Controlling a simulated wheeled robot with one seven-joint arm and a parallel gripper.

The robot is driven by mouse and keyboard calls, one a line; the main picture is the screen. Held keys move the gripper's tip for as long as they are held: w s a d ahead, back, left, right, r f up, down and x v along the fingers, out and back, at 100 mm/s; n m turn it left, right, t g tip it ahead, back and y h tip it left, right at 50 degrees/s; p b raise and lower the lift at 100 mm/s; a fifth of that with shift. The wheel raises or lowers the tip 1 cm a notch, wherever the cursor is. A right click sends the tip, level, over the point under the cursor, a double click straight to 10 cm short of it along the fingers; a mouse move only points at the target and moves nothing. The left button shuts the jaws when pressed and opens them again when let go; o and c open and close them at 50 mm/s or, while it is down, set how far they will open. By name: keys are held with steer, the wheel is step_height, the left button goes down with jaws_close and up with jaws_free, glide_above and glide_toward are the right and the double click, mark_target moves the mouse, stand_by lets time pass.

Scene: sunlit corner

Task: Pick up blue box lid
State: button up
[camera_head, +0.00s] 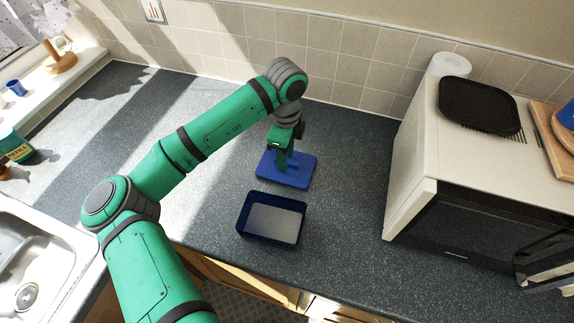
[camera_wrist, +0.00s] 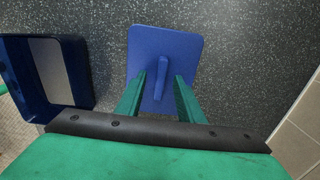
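The blue box lid (camera_head: 298,179) lies flat on the dark counter behind the open box. It is a blue rounded rectangle with a bar-shaped handle, and it also shows in the wrist view (camera_wrist: 147,43). My gripper (camera_head: 287,167) is above the lid, pointing down. In the wrist view its two green fingers (camera_wrist: 163,82) stand apart, one on each side of the handle, with gaps between. The exact height of the fingertips over the lid is hard to tell. The dark blue open box (camera_head: 247,229) stands in front of the lid and shows at the left in the wrist view (camera_wrist: 78,70).
A white microwave (camera_head: 412,150) with a black tray (camera_head: 480,106) on top stands at the right. The sink (camera_head: 50,235) is at the left. A tiled wall (camera_head: 340,68) runs behind. The counter (camera_head: 345,215) between box and microwave is clear.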

steer(key=shift+f, duration=0.3)
steer(key=shift+c, duration=0.6)
jaws_close()
steer(key=shift+d, duration=0.1)
